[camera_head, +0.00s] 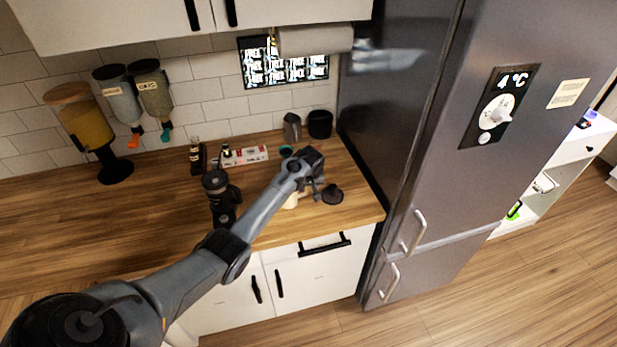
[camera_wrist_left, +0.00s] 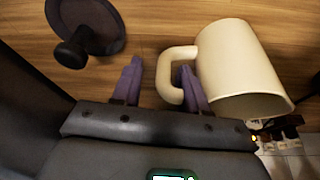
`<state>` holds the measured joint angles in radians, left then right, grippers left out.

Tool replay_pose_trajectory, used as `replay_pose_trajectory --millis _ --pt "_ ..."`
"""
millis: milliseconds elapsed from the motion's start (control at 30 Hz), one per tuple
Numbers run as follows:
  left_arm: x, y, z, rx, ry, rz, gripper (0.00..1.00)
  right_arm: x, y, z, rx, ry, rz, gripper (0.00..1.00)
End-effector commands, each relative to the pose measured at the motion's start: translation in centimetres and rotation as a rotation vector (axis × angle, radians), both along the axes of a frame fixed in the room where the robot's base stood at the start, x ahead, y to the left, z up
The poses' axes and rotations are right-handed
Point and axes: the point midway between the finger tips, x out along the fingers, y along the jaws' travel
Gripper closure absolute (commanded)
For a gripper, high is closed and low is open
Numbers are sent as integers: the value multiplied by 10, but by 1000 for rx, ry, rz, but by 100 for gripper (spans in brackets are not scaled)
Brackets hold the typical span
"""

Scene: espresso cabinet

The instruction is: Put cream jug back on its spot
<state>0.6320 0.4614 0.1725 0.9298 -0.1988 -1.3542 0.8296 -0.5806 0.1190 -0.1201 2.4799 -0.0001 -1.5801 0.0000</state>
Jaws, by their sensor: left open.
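The cream jug (camera_wrist_left: 235,70) is a pale, cream-coloured vessel with a loop handle, large at the right of the left wrist view. In the head view only a small part of the jug (camera_head: 291,202) shows below my left gripper on the wooden counter. My left gripper (camera_head: 313,185) is open. In the left wrist view its fingers (camera_wrist_left: 160,85) stand either side of the jug's handle, with the right finger reaching past the handle toward the jug's body. I cannot tell whether they touch. My right gripper is not in view.
A dark round piece with a knob (camera_head: 332,194) lies close to the gripper; it also shows in the left wrist view (camera_wrist_left: 85,28). A black grinder-like device (camera_head: 218,190) stands to the left. A grey jug (camera_head: 291,127) and black canister (camera_head: 320,124) stand behind. The fridge (camera_head: 430,130) bounds the right.

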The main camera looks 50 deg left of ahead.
Motion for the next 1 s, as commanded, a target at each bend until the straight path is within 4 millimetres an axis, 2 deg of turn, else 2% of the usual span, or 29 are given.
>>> replay_pose_trajectory --millis 400,600,733,833,967,1000 --pt "-13 -23 70 0 -3 -1 57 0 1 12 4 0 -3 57" --pt "-18 -29 91 0 -1 0 57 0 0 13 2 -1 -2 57" --pt "-20 -32 97 1 0 -2 57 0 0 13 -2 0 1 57" --pt "-24 -39 92 10 9 -25 57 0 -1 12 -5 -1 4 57" --pt "-38 -64 71 45 37 -123 57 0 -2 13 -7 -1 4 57" --pt "-45 -77 61 61 51 -172 57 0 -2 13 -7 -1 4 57"
